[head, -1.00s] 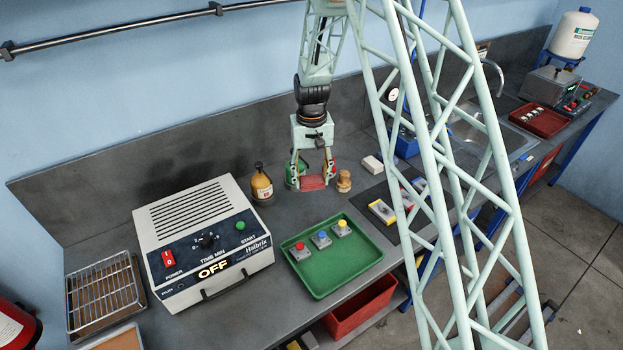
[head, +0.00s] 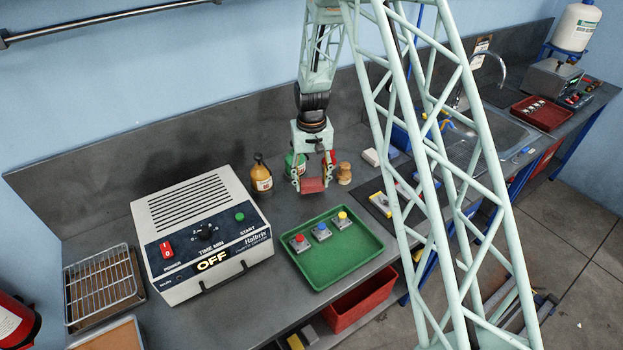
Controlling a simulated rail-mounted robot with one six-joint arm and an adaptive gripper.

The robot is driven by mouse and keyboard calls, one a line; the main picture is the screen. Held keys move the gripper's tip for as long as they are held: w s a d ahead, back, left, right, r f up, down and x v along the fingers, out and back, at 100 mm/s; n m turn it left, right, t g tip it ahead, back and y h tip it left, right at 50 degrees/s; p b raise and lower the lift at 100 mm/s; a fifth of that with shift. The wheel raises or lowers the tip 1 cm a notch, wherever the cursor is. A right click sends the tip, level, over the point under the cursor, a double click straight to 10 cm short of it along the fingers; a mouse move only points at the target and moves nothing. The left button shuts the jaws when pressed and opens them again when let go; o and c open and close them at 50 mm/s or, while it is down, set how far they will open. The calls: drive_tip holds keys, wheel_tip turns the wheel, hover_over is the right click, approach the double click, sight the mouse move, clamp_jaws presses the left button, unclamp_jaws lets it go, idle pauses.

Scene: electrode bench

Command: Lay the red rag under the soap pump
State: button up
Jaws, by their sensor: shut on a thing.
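My gripper (head: 312,187) is shut on the red rag (head: 313,185), a small folded red piece between its two fingertips. It holds the rag over the bench, behind the green tray; any gap to the bench top is hard to judge. An amber bottle (head: 261,176) with a dark top stands left of my gripper. A green bottle (head: 291,162) stands behind my gripper and is partly hidden by it. I cannot tell for sure which bottle is the soap pump.
A small tan-brown object (head: 344,174) stands just right of my gripper. The green tray (head: 330,268) with three coloured buttons lies in front. A white-topped timer unit (head: 205,235) stands to the left. Bare bench shows between the amber bottle and the tray.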

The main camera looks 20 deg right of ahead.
sight(312, 182)
drive_tip(key=shift+f, duration=0.8)
drive_tip(key=shift+f+b, duration=0.6)
idle(0.5)
drive_tip(key=o, duration=0.9)
drive_tip(key=shift+c, duration=0.2)
drive_tip(key=shift+r, duration=0.15)
drive_tip(key=shift+r, duration=5.9)
